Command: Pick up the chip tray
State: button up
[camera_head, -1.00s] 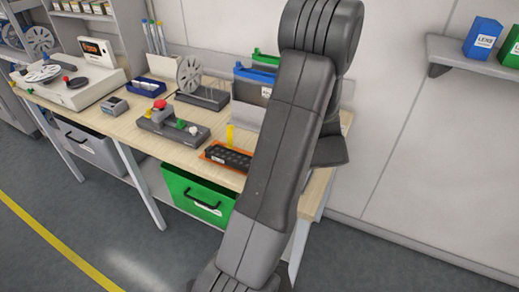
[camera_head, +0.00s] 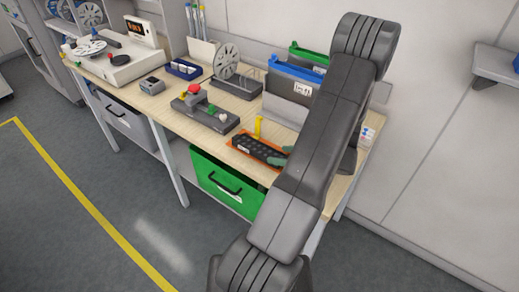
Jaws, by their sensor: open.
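The chip tray (camera_head: 257,149) is a long black tray with a row of pockets. It lies on an orange mat (camera_head: 236,142) near the front edge of the workbench. My arm crosses the right side of the view and hides part of the mat. Two small dark green tips, which look like the fingertips of my gripper (camera_head: 282,155), show apart from each other at the right end of the tray. The rest of the gripper is hidden behind the arm. I cannot tell whether the tips touch the tray.
A yellow post (camera_head: 257,127) stands just behind the tray. A grey fixture with a red knob (camera_head: 205,112) sits to its left. A green drawer (camera_head: 226,184) is below the bench top (camera_head: 160,108).

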aim_at(271, 152)
jog(key=p+x, duration=0.1)
jog(key=x, duration=0.3)
jog(key=shift+w+a, duration=0.15)
jog(key=c, duration=1.3)
jog(key=shift+o, duration=0.2)
jog(key=shift+r, duration=0.1)
jog(key=shift+r, duration=0.1)
notch_tip(271, 152, up, 9)
jog(key=b, duration=0.1)
jog(key=shift+n+t+h, duration=0.3)
jog(key=shift+n+t, duration=0.2)
jog(key=shift+n, duration=0.3)
jog(key=f+b, duration=0.6)
jog(key=b, duration=0.1)
jog(key=w+f+b, duration=0.1)
jog(key=f+b, duration=0.2)
jog(key=b, duration=0.1)
jog(key=shift+d, duration=0.4)
jog(key=shift+r, duration=0.1)
jog(key=shift+f+b, duration=0.45)
jog(key=shift+f, duration=0.2)
jog(key=o, duration=1.6)
